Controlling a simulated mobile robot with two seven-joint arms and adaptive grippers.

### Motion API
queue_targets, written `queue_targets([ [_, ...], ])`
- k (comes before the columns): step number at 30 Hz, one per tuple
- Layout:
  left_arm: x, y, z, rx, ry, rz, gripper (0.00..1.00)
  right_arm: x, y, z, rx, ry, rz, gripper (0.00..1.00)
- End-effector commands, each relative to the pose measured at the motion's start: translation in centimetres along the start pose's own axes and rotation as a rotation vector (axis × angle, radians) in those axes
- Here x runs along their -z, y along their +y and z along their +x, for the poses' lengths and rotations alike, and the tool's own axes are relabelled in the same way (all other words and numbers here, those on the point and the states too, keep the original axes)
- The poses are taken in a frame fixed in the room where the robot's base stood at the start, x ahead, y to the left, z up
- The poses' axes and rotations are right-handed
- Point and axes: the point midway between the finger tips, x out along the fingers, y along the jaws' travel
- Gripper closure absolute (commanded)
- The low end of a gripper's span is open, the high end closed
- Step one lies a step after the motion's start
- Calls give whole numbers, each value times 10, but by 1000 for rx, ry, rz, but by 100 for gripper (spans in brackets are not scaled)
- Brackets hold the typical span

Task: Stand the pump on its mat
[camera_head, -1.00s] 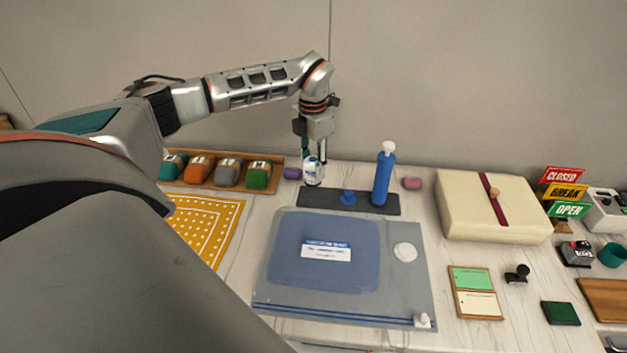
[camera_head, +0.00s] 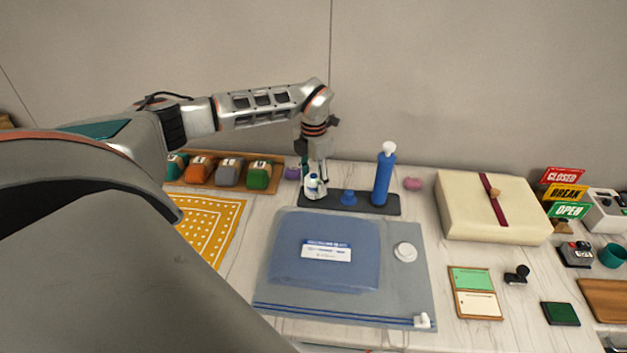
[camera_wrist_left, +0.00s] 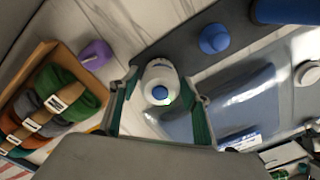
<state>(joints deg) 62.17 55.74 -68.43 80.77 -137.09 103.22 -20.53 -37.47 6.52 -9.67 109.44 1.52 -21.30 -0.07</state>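The small white pump (camera_head: 314,188) with a blue round top is at the left end of the dark grey mat (camera_head: 332,203). In the left wrist view, the pump (camera_wrist_left: 158,74) sits between the two green-lined fingertips of my left gripper (camera_wrist_left: 160,88). My left gripper (camera_head: 315,172) seems shut on it; finger contact is hard to make out. The pump's base is at or just above the mat; I cannot tell whether it touches, or whether it leans. The mat also bears a blue knob (camera_head: 348,197) and a tall blue cylinder with a white top (camera_head: 383,178).
A grey board with a blue bag (camera_head: 325,261) lies in front of the mat. A wooden tray (camera_head: 220,189) of coloured rolls and a purple item (camera_head: 292,173) are at left. A cream box (camera_head: 468,215) and a pink item (camera_head: 412,184) are at right.

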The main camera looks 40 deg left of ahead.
Motion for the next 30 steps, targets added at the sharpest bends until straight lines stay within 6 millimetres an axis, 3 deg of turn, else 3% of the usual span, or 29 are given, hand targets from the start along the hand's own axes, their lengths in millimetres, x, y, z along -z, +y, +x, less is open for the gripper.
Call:
queue_targets([
  [14,-1,0,-10,-1,-3,0,47,-1,-2,0,6,-1,-6,60],
  [30,-1,0,-108,-1,-2,0,47,2,-4,2,13,14,-11,60],
])
